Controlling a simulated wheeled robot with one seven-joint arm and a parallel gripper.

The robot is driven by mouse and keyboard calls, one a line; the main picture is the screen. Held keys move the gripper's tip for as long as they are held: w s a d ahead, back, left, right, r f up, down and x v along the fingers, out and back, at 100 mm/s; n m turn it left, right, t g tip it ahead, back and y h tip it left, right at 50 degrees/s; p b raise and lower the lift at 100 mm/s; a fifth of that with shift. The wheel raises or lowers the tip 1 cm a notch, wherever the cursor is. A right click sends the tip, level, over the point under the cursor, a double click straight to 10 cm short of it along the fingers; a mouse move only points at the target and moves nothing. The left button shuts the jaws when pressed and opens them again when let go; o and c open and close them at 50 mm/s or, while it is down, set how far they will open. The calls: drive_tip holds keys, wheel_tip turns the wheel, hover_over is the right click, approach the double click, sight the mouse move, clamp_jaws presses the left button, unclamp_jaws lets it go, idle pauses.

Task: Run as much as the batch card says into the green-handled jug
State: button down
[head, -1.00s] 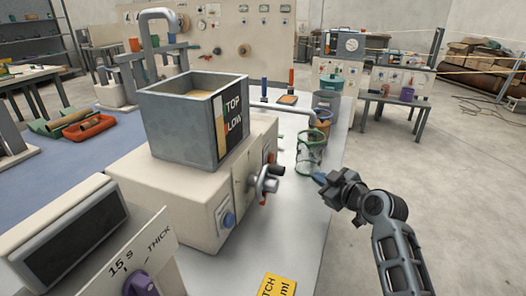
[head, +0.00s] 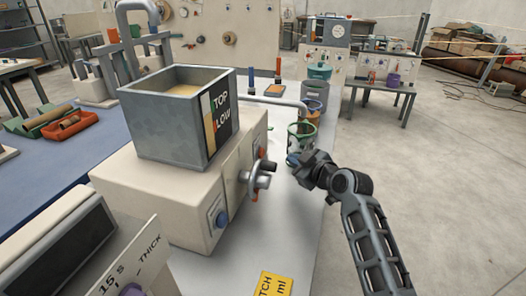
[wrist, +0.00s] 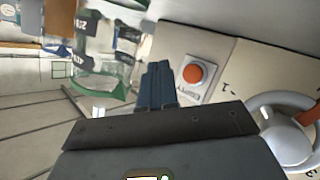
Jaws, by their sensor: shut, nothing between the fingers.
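The clear jug with green rim and handle (head: 301,128) stands on the bench under the end of the bent spout pipe (head: 270,100). In the wrist view the green-handled jug (wrist: 97,86) lies left of the fingers, with dark printed marks on it. My gripper (head: 293,160) is just in front of the jug, covering its lower part; its blue fingers (wrist: 157,72) are shut and empty. They point beside a red button (wrist: 193,74) on the machine face. The yellow batch card (head: 276,284) is cut off at the bottom; only "TCH" and "ml" show.
A grey tank (head: 170,130) with a TOP/LOW gauge (head: 219,112) sits on the cream machine (head: 165,200). A round valve handle (head: 262,175) sticks out of its front, near my gripper. Other jugs (head: 314,100) stand behind the green one.

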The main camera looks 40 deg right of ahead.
sight(263, 152)
drive_tip(key=shift+w+a+p, duration=0.15)
drive_tip(key=shift+w+a, duration=0.3)
drive_tip(key=shift+w, duration=0.3)
drive_tip(key=shift+w+a+p, duration=0.15)
drive_tip(key=shift+w+a, duration=0.3)
drive_tip(key=shift+w, duration=0.35)
drive_tip(key=shift+w+a+p, duration=0.15)
drive_tip(key=shift+w+a, duration=0.3)
drive_tip(key=shift+w, duration=0.3)
drive_tip(key=shift+w, duration=0.1)
drive_tip(key=shift+w+a, duration=0.2)
drive_tip(key=shift+w, duration=0.05)
drive_tip(key=shift+w+a, duration=0.15)
drive_tip(key=shift+w, duration=0.1)
idle(0.9)
drive_tip(key=shift+w+a+r, duration=0.35)
drive_tip(key=shift+w+a, duration=0.1)
idle(3.0)
drive_tip(key=shift+s+d, duration=0.1)
idle(0.3)
drive_tip(key=shift+s+d+f, duration=0.1)
drive_tip(key=shift+s+d, duration=0.1)
drive_tip(key=shift+s, duration=0.3)
